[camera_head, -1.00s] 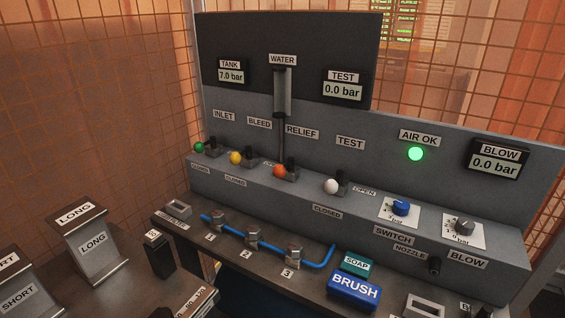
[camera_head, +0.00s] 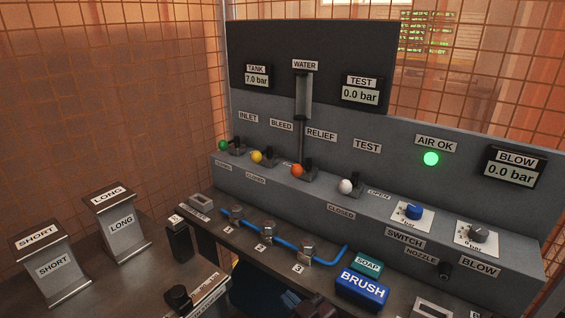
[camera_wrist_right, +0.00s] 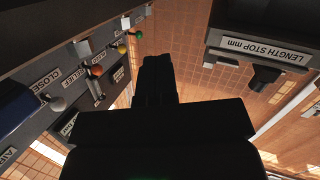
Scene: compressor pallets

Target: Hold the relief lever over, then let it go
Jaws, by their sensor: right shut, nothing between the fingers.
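The relief lever (camera_head: 297,170) has an orange ball knob and sits above the ledge of the grey panel, below the RELIEF label. In the right wrist view its orange knob (camera_wrist_right: 97,70) is left of my fingers, with clear space between. My right gripper (camera_wrist_right: 157,60) is shut and empty, its dark fingers together in the middle of the wrist view. In the head view only a dark part of it (camera_head: 308,304) shows at the bottom edge, below the panel and apart from the lever. My left gripper is not in view.
Green (camera_head: 223,145), yellow (camera_head: 256,157) and white (camera_head: 345,186) knobbed levers flank the relief lever. The tank display (camera_head: 257,77) reads 7.0 bar and the test display (camera_head: 360,93) 0.0 bar. A blue hose (camera_head: 283,243), soap (camera_head: 367,266) and brush (camera_head: 361,289) lie in front.

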